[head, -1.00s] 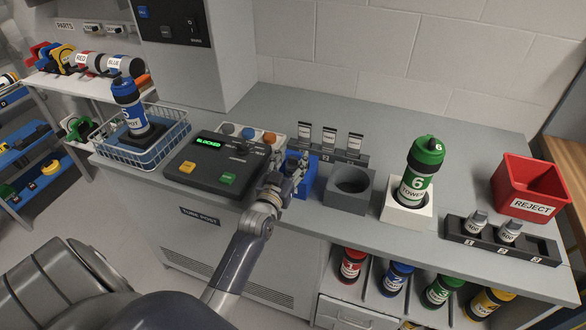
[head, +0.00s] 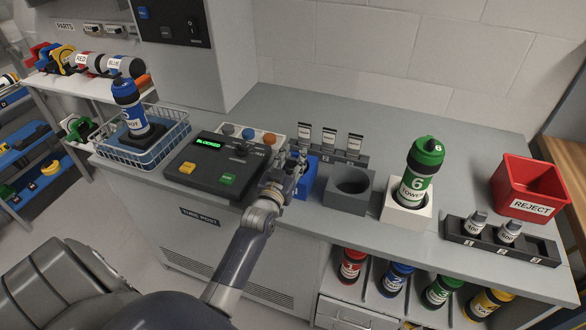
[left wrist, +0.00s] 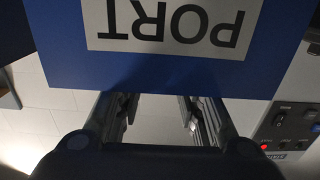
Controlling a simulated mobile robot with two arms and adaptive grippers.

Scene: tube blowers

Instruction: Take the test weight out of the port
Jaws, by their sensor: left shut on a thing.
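The blue port block (head: 308,178) stands on the bench, right of the dark control panel. My left gripper (head: 298,160) is at its upper left side and covers part of it. In the left wrist view, the block's blue face with an upside-down PORT label (left wrist: 172,24) fills the top, and the left fingers (left wrist: 160,110) reach behind its edge. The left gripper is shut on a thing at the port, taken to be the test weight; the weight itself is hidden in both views. My right gripper is not in view.
The panel (head: 216,170) screen reads BLOCKED. A grey socket block (head: 348,203), a white stand (head: 407,215) with a green tube, and a dark rack (head: 495,252) with two weights and an empty slot stand right. A red REJECT bin (head: 530,205) is far right.

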